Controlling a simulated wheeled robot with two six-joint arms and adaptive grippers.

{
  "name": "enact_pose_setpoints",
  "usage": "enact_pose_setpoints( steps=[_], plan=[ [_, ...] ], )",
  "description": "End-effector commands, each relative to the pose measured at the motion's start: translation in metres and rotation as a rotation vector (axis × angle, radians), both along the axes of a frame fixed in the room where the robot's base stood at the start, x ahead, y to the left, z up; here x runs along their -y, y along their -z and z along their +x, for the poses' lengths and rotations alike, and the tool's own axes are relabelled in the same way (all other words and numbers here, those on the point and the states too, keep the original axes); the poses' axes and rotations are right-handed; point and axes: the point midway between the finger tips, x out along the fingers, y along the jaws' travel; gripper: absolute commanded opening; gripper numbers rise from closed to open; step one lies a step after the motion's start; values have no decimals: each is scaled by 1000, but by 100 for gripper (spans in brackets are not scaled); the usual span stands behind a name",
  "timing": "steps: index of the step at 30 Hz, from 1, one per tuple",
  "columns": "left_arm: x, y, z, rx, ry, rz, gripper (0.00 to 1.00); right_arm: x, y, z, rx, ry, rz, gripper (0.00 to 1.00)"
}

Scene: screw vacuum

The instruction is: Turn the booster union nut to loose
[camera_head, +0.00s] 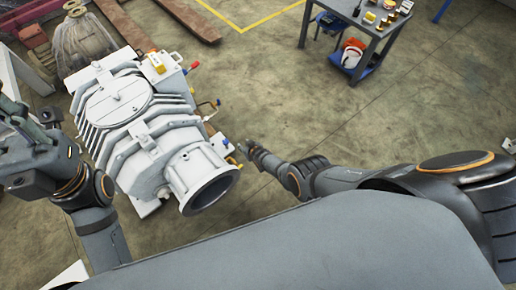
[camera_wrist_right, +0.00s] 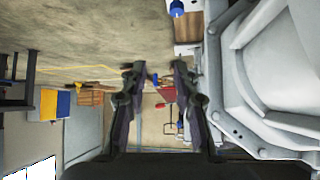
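The white vacuum pump (camera_head: 135,110) stands on the floor at left of centre in the head view, its round flange opening facing the lower right. Small fittings with red, yellow and blue parts (camera_head: 208,105) line its right side. I cannot single out the booster union nut. My right gripper (camera_head: 245,147) is just right of the pump's lower fittings. In the right wrist view, its two fingers (camera_wrist_right: 158,80) are apart with nothing between them, and the pump (camera_wrist_right: 265,80) fills the right side. My left gripper (camera_head: 18,115) is at the left edge; its fingertips are unclear.
A grey table (camera_head: 360,30) with small items stands at the top right, with an orange-and-white bucket (camera_head: 352,55) on its lower shelf. A wrapped bundle (camera_head: 82,40) and rusty beams (camera_head: 190,15) lie behind the pump.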

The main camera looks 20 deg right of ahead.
Motion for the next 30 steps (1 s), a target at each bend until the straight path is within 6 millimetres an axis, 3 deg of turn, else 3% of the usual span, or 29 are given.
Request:
enact_pose_setpoints(
  steps=[1, 10, 16, 30],
  plan=[
    [0, -22, 0, 0, 0, 0, 40, 6, -13, -11, -21, 8, -5, 30],
    [0, -62, 0, 0, 0, 0, 40, 31, -19, -61, -110, 44, -28, 30],
    [0, -68, 0, 0, 0, 0, 40, 36, -18, -74, -134, 53, -34, 30],
    [0, -65, 1, -4, 0, 0, 40, 36, -15, -73, -134, 53, -34, 30]
  ],
)
